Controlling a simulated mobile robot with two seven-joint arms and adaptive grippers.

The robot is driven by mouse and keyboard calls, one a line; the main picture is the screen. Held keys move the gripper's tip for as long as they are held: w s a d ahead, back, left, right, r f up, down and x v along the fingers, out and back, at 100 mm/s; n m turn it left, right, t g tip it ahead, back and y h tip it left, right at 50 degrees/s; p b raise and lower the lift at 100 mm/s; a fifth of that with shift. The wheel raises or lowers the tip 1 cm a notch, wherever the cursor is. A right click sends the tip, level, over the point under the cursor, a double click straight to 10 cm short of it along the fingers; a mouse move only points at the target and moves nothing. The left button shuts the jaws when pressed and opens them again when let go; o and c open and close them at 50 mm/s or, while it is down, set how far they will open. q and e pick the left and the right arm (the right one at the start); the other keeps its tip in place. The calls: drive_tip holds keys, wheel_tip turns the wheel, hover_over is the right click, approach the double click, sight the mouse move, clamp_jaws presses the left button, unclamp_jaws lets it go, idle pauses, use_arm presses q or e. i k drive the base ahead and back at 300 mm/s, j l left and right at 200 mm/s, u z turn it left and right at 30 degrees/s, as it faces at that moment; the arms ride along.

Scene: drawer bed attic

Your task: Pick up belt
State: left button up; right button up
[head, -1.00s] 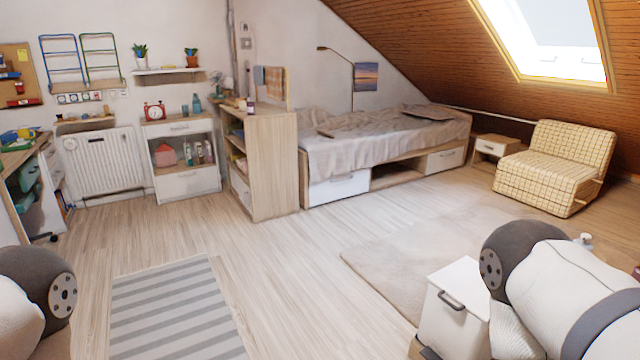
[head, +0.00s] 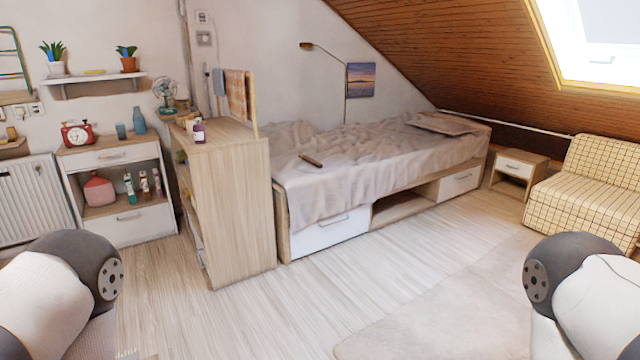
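A small, flat brown strip (head: 311,160) lies on the rumpled grey-beige cover of the bed (head: 345,175), near its left end. It may be the belt, but it is too small to tell. No other belt-like thing shows clearly. Parts of my two arms show at the lower left and lower right corners. Neither gripper is in view.
A wooden shelf unit (head: 240,210) stands against the bed's left end. The bed has white drawers (head: 330,237) in its front. A checked armchair (head: 588,190) and a nightstand (head: 518,172) are at right. The floor before the bed is clear, with a pale rug (head: 450,300).

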sight(309, 160)
drive_tip(key=i, duration=1.15)
drive_tip(key=i+l+u, duration=0.1)
drive_tip(key=i, duration=1)
drive_tip(key=i+z, duration=0.1)
drive_tip(key=i, duration=0.45)
drive_tip(key=i+z, duration=0.15)
drive_tip(key=i, duration=0.4)
drive_tip(key=i+j+z, duration=0.1)
drive_tip(key=i, duration=0.45)
drive_tip(key=i+j+z, duration=0.15)
drive_tip(key=i, duration=0.4)
drive_tip(key=i+j+z, duration=0.1)
drive_tip(key=i+j, duration=0.15)
drive_tip(key=i, duration=0.3)
